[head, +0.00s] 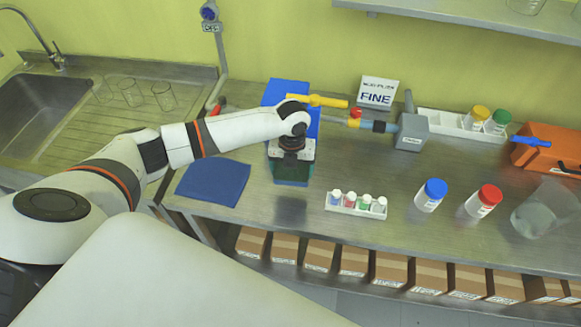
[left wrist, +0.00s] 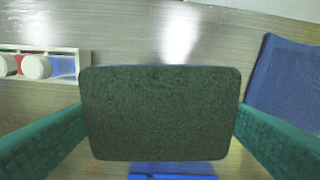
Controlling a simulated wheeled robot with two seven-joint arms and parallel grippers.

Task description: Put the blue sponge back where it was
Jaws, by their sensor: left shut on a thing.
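My left gripper (head: 291,174) is over the steel bench, in front of a blue panel. In the left wrist view its green fingers stand on both sides of a block with a dark green, rough face (left wrist: 160,112), and they are shut on it. A thin blue edge shows along the block's far rim, so it appears to be the blue sponge with its scouring side facing the camera. Whether its underside touches the bench cannot be told. A folded blue cloth (head: 213,182) lies left of the gripper. My right gripper is not in view.
A white rack of small vials (head: 356,204) stands right of the gripper. Blue-capped (head: 430,196) and red-capped (head: 484,201) jars stand farther right. A yellow-handled pipe fitting and a grey block (head: 411,132) are behind. A sink (head: 42,105) is at left. The front bench between cloth and rack is clear.

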